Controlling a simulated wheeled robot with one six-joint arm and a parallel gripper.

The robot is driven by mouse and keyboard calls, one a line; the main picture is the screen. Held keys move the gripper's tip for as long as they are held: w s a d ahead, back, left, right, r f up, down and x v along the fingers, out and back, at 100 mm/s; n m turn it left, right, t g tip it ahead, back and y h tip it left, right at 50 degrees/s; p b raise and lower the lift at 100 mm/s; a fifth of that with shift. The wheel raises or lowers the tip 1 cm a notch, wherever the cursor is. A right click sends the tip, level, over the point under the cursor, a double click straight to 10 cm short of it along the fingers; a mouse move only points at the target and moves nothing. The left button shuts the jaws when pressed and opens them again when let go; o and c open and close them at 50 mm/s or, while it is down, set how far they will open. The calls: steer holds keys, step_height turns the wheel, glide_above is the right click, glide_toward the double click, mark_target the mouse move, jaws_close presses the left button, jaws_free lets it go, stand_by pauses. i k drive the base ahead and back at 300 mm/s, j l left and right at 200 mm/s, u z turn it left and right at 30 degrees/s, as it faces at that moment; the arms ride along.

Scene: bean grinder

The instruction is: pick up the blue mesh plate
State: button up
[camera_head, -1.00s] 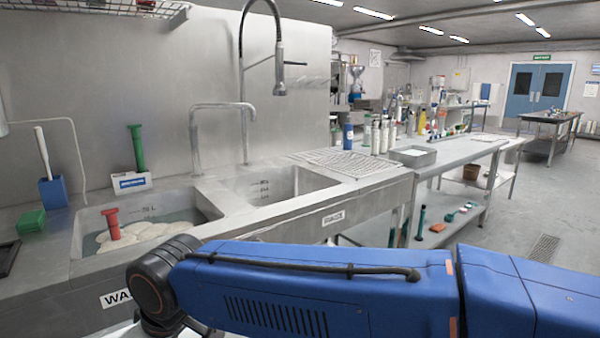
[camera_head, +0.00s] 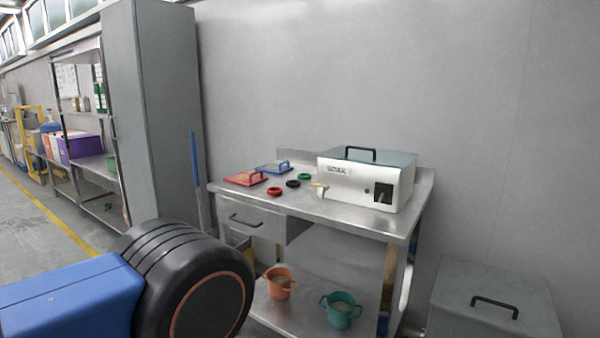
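The blue mesh plate (camera_head: 273,168) lies flat near the back left of a steel table (camera_head: 345,213). It has a blue frame and a raised handle at its right side. A similar red plate (camera_head: 245,178) with a handle lies in front of it to the left. My blue and black arm fills the lower left of the view. My gripper is out of view.
A white grinder (camera_head: 360,180) stands on the table's right half. Red (camera_head: 274,191), black (camera_head: 293,184) and green (camera_head: 304,177) rings lie between it and the plates. Orange (camera_head: 279,286) and teal (camera_head: 341,312) cups stand on the lower shelf. A tall grey cabinet (camera_head: 155,120) is left; a lidded bin (camera_head: 495,300) is right.

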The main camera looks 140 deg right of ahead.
mark_target(280, 169)
steer(key=z, duration=4.75)
